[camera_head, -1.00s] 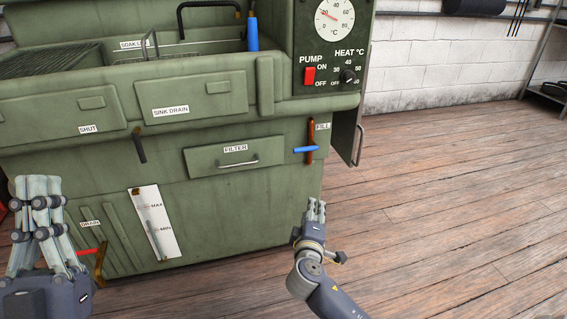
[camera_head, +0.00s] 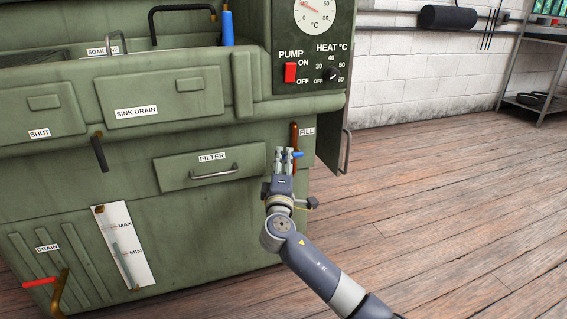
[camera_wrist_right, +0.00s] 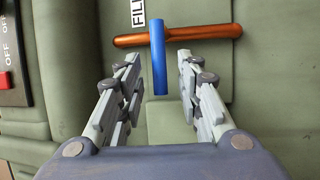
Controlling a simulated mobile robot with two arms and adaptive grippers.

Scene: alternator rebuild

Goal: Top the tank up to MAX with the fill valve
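The fill valve is a copper pipe (camera_head: 294,137) with a blue lever handle (camera_head: 297,155), beside the FILL label (camera_head: 307,131) on the green washer's right front. My right gripper (camera_head: 285,152) is at the handle and hides part of it. In the right wrist view the blue handle (camera_wrist_right: 158,60) points between the open fingers (camera_wrist_right: 157,72), with gaps on both sides. The level gauge (camera_head: 124,246), a white strip with MAX and MIN marks, is at the lower left; its level is too small to read surely. My left gripper is out of view.
The red-handled drain valve (camera_head: 42,283) is at the lower left. The filter drawer (camera_head: 211,167) is just left of my right gripper. A pump switch (camera_head: 290,72) and heat knob (camera_head: 330,74) sit above. The wooden floor (camera_head: 450,200) at right is clear.

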